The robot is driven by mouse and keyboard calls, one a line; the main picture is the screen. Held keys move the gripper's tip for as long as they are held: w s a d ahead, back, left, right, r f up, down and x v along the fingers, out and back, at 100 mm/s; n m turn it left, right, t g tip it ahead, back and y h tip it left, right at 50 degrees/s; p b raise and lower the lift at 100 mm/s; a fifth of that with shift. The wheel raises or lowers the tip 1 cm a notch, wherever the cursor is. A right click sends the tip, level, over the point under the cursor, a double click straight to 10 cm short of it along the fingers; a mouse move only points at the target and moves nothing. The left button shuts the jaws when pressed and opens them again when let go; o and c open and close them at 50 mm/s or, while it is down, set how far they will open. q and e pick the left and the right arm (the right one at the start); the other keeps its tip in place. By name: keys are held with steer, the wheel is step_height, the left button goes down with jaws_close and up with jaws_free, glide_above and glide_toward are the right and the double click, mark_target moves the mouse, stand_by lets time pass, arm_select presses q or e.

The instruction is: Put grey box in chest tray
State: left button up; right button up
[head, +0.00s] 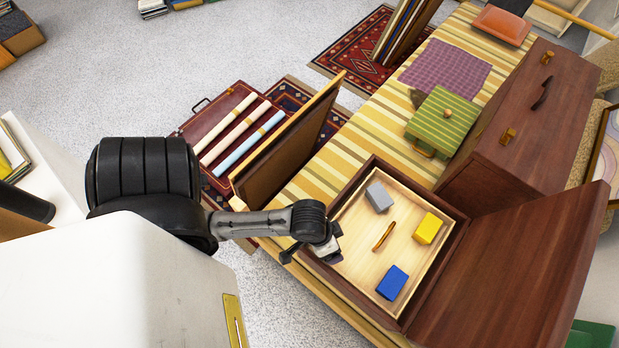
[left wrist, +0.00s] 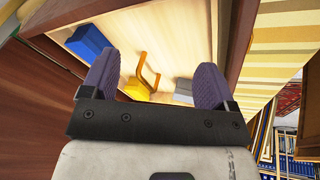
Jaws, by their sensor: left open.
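The grey box (head: 378,197) lies on the light wood floor of the chest tray (head: 352,225), towards its far left corner. In the left wrist view the grey box (left wrist: 183,88) shows partly, beside the right finger. The tray sits inside a dark wooden chest (head: 458,222) with its lid (head: 515,270) open to the right. My left gripper (head: 325,250) is over the chest's near left side, open and apart from the grey box. In the left wrist view its purple fingers (left wrist: 155,80) are spread with nothing gripped. My right gripper is in neither view.
A yellow block (head: 427,229) and a blue block (head: 392,283) are also in the tray, with a brown handle (head: 384,237) in the middle. A green striped box (head: 442,122) and a large wooden case (head: 530,115) stand behind. A dark leaning board (head: 290,145) is at left.

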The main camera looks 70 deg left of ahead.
arm_select(q)
steer(key=s, duration=0.1)
steer(key=s+a+r+m+y, duration=0.1)
steer(key=s+r+m, duration=0.1)
steer(key=s, duration=0.1)
steer(key=shift+s+a, duration=0.1)
steer(key=shift+a, duration=0.2)
steer(key=shift+s+a+r+m+y, duration=0.15)
steer(key=shift+s+a+m+y, duration=0.1)
steer(key=shift+m+y, duration=0.15)
steer(key=shift+r, duration=0.1)
